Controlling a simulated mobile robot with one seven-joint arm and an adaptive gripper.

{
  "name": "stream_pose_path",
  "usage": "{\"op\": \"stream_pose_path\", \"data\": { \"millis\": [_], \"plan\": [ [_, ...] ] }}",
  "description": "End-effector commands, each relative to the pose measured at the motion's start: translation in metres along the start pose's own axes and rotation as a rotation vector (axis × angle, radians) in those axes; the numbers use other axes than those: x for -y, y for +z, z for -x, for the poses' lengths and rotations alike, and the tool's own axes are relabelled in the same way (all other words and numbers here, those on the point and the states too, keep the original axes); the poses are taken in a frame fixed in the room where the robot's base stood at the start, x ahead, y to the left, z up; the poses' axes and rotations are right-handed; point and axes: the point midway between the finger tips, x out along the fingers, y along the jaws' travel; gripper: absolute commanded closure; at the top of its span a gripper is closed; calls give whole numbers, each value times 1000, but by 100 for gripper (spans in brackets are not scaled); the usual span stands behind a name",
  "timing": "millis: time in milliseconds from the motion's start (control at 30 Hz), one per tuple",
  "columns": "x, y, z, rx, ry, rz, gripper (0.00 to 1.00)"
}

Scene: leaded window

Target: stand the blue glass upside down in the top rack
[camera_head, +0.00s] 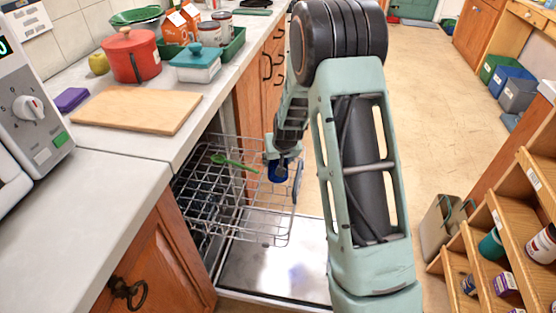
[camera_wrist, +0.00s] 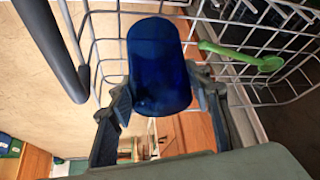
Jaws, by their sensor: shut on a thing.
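The blue glass (camera_head: 279,172) is over the right side of the wire top rack (camera_head: 232,216) in the head view, partly hidden by my arm. In the wrist view the dark blue glass (camera_wrist: 160,66) sits between the two fingers of my gripper (camera_wrist: 160,94), which is shut on it. The rack's wires (camera_wrist: 105,42) show behind and beside the glass in that view. I cannot tell which end of the glass is its rim, or whether it touches the rack.
A green spoon (camera_head: 235,162) lies in the rack and also shows in the wrist view (camera_wrist: 240,56). The lowered dishwasher door (camera_head: 275,258) is below. A counter with a cutting board (camera_head: 138,108) and red pot (camera_head: 132,58) stands left. Wooden shelves (camera_head: 480,255) stand right.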

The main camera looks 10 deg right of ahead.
Motion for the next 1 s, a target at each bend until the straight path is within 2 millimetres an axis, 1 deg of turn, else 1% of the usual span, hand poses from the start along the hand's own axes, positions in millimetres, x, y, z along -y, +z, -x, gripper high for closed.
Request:
{"op": "stream_pose_path", "data": {
  "millis": [167,200,367,633,733,867,1000],
  "plan": [
    [0,2,-4,-2,0,0,90],
    [0,1,-3,-2,0,0,53],
    [0,1,-3,-1,0,0,35],
    [0,2,-3,1,0,0,35],
    [0,2,0,0,0,0,35],
    [0,1,13,-2,0,0,35],
    [0,0,37,-3,0,0,35]
  ]
}}
